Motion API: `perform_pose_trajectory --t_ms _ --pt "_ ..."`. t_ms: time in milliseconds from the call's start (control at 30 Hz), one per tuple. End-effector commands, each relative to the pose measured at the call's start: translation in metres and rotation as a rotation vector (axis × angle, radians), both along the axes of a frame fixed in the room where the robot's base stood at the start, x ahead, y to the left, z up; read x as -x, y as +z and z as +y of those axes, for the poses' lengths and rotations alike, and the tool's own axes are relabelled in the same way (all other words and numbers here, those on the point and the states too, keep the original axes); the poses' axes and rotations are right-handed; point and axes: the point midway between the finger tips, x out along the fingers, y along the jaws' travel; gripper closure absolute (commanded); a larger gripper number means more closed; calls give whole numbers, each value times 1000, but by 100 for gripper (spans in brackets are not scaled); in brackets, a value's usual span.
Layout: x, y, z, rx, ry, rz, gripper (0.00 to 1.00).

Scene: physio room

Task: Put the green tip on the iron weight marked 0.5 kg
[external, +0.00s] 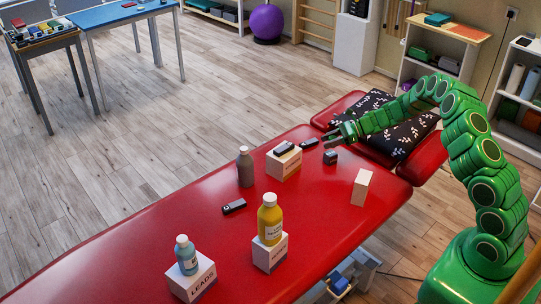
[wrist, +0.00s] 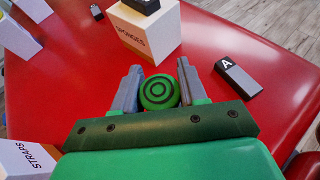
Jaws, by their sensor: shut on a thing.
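My gripper (wrist: 158,88) is shut on a round green tip (wrist: 159,93) with dark concentric rings, seen end-on between its fingers in the wrist view. In the external view my gripper (external: 343,132) is over the far part of the red table, and the tip cannot be made out. A small dark block (external: 330,157) stands on the table just below it. No 0.5 kg marking is readable; one block (wrist: 238,77) shows an A.
The SPONGES box (wrist: 145,34) is ahead of my gripper. The STRAPS box (wrist: 27,160) is at lower left. A yellow bottle (external: 270,221), a grey bottle (external: 245,168) and a blue bottle (external: 187,256) also stand here. The red table (external: 180,215) has bare room between them.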

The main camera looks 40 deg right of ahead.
Motion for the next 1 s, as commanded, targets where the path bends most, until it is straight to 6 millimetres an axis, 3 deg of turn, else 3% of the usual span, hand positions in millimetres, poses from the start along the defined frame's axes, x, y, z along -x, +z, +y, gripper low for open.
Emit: perform_pose_trajectory --t_ms 400,833,867,1000 --pt "-3 -33 -1 -1 0 3 87" --pt "-3 -38 0 0 -1 2 87" --pt "-3 -38 0 0 -1 2 57" --pt "-3 -38 0 0 0 1 35"
